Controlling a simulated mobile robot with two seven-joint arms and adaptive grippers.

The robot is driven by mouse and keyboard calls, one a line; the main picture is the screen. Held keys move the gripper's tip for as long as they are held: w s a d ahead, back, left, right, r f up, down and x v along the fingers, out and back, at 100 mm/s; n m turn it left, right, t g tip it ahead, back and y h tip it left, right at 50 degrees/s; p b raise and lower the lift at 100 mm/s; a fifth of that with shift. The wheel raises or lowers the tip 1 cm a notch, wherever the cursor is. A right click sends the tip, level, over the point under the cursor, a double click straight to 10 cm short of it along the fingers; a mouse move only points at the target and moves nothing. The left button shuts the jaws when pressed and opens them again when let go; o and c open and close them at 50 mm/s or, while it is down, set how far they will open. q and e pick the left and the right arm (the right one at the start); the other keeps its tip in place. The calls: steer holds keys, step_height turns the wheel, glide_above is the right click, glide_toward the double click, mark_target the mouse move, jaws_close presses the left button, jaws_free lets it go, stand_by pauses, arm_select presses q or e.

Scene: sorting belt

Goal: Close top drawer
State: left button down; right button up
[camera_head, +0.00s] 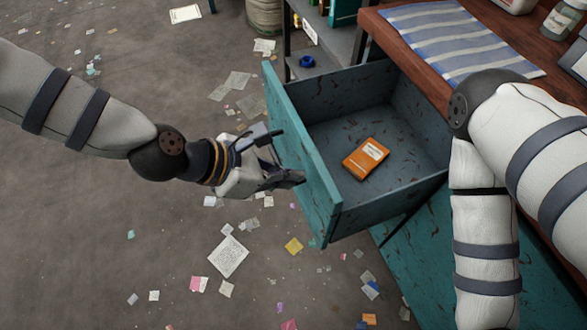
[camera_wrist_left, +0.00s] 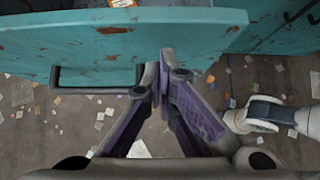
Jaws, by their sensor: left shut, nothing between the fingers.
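The top drawer (camera_head: 300,150) is teal, chipped and pulled well out of the cabinet. Its front panel faces left in the head view and also shows in the left wrist view (camera_wrist_left: 190,40). Its dark bar handle (camera_wrist_left: 95,91) is on the front, left of my fingers. My left gripper (camera_head: 292,180) is shut and empty, with its fingertips at the drawer front; I cannot tell whether they touch it. The fingers also show in the left wrist view (camera_wrist_left: 158,72). My right arm hangs beside the drawer in the head view, its gripper out of that frame.
An orange box (camera_head: 366,158) lies inside the drawer. The wooden worktop (camera_head: 400,48) with a striped cloth (camera_head: 460,38) is above the cabinet. A shelf with a blue ring (camera_head: 307,62) stands behind. Paper scraps litter the open floor at left.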

arm_select(q)
steer(key=shift+w+d, duration=0.3)
steer(key=shift+d, duration=0.4)
